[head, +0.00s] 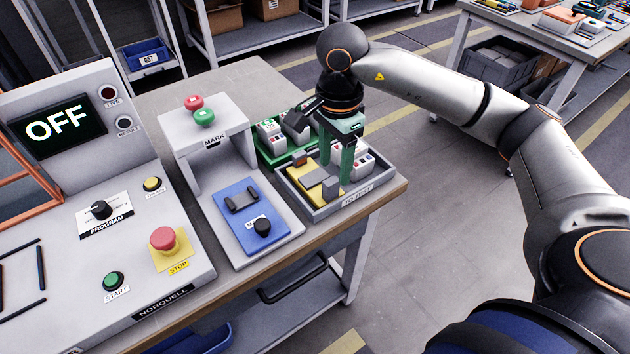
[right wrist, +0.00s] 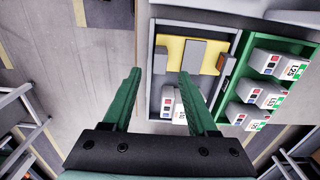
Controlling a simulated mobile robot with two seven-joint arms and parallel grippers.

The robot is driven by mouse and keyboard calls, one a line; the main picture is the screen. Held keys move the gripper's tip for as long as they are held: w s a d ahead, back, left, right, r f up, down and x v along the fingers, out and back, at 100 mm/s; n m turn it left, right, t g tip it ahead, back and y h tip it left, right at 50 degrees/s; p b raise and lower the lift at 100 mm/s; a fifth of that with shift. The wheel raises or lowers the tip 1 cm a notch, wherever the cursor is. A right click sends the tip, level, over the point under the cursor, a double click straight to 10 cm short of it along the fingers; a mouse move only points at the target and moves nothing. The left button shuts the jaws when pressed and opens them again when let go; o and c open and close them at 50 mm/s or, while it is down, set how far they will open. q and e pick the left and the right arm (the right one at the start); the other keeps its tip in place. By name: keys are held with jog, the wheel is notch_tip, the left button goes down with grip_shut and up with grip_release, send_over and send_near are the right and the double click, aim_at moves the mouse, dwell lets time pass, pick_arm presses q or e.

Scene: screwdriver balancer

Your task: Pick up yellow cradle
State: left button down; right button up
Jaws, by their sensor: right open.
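The yellow cradle (head: 297,173) is a flat yellow plate with grey and brown blocks on it. It lies in the grey tray marked TO TEST (head: 357,200) at the right end of the bench. It also shows in the right wrist view (right wrist: 174,47), near the top of the tray. My right gripper (head: 336,170) has green fingers, open and pointing down over the tray. In the right wrist view the fingers (right wrist: 159,78) are spread, with nothing held between them. The left finger lies outside the tray's left wall in that picture. My left gripper is not in view.
A white device (right wrist: 168,101) shares the tray, close to the fingers. A green tray (right wrist: 233,107) with several white devices adjoins it. A blue cradle (head: 250,214) sits at the MARK station. A control panel (head: 130,240) reads OFF.

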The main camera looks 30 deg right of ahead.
aim_at(331, 181)
jog(key=shift+a+f, duration=0.15)
jog(key=shift+f, duration=1.25)
jog(key=shift+a+f, duration=0.15)
jog(key=shift+f, duration=1.2)
jog(key=shift+c, duration=0.4)
grip_shut()
